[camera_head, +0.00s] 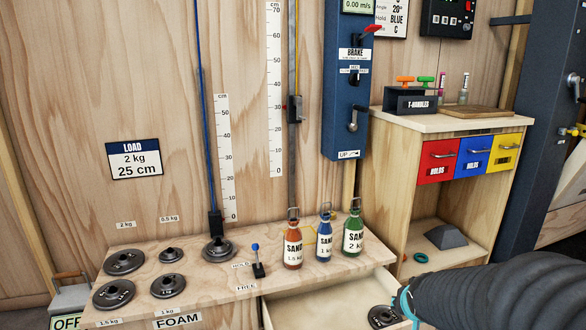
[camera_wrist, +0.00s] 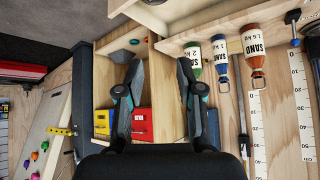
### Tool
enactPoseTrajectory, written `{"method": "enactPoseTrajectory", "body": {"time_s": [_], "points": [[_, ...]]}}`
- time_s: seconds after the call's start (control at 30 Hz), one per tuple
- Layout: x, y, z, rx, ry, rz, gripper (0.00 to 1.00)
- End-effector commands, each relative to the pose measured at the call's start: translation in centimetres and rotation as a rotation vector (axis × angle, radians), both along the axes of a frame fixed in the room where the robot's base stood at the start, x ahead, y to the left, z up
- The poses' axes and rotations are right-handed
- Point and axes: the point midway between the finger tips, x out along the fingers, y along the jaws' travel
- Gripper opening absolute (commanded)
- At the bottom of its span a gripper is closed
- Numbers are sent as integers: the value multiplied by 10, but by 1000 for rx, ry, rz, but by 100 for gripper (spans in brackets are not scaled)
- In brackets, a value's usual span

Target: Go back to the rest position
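My gripper (camera_wrist: 160,68) is open and empty in the wrist view. In the head view my dark arm fills the lower right corner, and the gripper's fingertips cannot be made out there. The wrist picture shows the scene upside down, with the sand bottles to the right of the fingers.
The wooden bench (camera_head: 205,259) holds several iron weights, a small lever (camera_head: 257,262), and red (camera_head: 292,247), blue (camera_head: 324,240) and green (camera_head: 353,235) sand bottles. An open drawer (camera_head: 310,303) below holds a weight disc (camera_head: 382,316) beside my arm. A cabinet (camera_head: 400,170) stands right.

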Motion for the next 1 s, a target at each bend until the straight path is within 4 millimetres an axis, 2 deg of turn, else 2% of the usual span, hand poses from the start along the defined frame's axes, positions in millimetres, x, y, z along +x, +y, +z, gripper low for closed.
{"method": "enactPoseTrajectory", "body": {"time_s": [0.03,0.3,0.5,0.6,0.7,0.8,1.0], "points": [[-12,7,17,-10,8,12,37],[-88,45,70,-31,103,99,37],[-149,73,95,-20,169,195,37],[-174,84,101,-14,196,241,37],[-191,91,104,-7,213,274,37],[-200,94,105,-4,224,291,37],[-202,95,105,-3,229,297,37]]}}
